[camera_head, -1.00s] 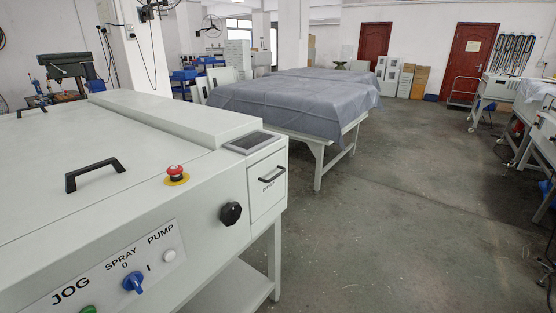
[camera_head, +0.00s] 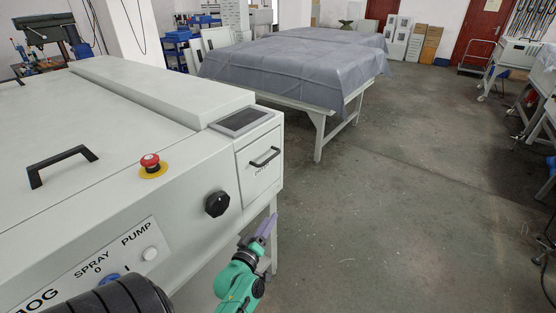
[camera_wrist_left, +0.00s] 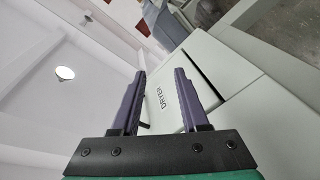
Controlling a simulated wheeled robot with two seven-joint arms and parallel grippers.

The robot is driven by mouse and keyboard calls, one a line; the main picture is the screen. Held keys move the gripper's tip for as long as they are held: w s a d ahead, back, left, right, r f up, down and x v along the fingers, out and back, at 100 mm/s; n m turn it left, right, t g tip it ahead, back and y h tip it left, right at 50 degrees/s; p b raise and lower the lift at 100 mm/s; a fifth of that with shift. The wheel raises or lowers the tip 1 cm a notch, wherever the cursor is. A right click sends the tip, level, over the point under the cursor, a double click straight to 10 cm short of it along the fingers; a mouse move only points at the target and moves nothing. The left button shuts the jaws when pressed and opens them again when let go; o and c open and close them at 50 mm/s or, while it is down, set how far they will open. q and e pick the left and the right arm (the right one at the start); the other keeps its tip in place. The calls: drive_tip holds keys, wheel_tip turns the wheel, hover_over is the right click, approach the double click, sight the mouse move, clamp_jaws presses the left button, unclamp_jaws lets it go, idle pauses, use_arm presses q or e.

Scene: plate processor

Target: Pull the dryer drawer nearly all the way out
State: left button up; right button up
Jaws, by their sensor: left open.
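The dryer drawer (camera_head: 257,180) is a white front panel at the right end of the white machine, below a small screen. It looks flush with the machine. Its black bar handle (camera_head: 265,157) is near the panel's top. My left gripper (camera_head: 270,225), green with purple fingers, is below and apart from the drawer, pointing up. In the left wrist view the open fingers (camera_wrist_left: 160,73) are in front of the drawer face (camera_wrist_left: 163,90) with its DRYER label. Nothing is seen held between them. My right gripper is not in view.
A black knob (camera_head: 217,204) and a red emergency button (camera_head: 150,163) sit on the machine (camera_head: 190,165) left of the drawer. A cloth-covered table (camera_head: 300,70) stands behind. The floor (camera_head: 400,220) right of the drawer is clear.

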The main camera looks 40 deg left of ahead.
sight(271, 158)
use_arm(q)
drive_tip(key=a+r+n+t+y, duration=0.2)
drive_tip(key=a+r+n+y, duration=0.15)
drive_tip(key=r, duration=0.75)
drive_tip(key=shift+m+h, duration=0.25)
drive_tip(key=shift+h, duration=0.1)
drive_tip(key=p+x, duration=0.2)
drive_tip(key=x, duration=1.1)
drive_tip(key=shift+w+a+r, duration=0.1)
drive_tip(key=shift+w+a, duration=0.05)
drive_tip(key=shift+w, duration=0.1)
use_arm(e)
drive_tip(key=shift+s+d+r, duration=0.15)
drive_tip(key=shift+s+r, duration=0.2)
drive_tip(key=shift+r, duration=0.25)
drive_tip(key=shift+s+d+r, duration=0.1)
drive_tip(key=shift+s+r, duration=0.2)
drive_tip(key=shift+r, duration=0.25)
use_arm(q)
clamp_jaws()
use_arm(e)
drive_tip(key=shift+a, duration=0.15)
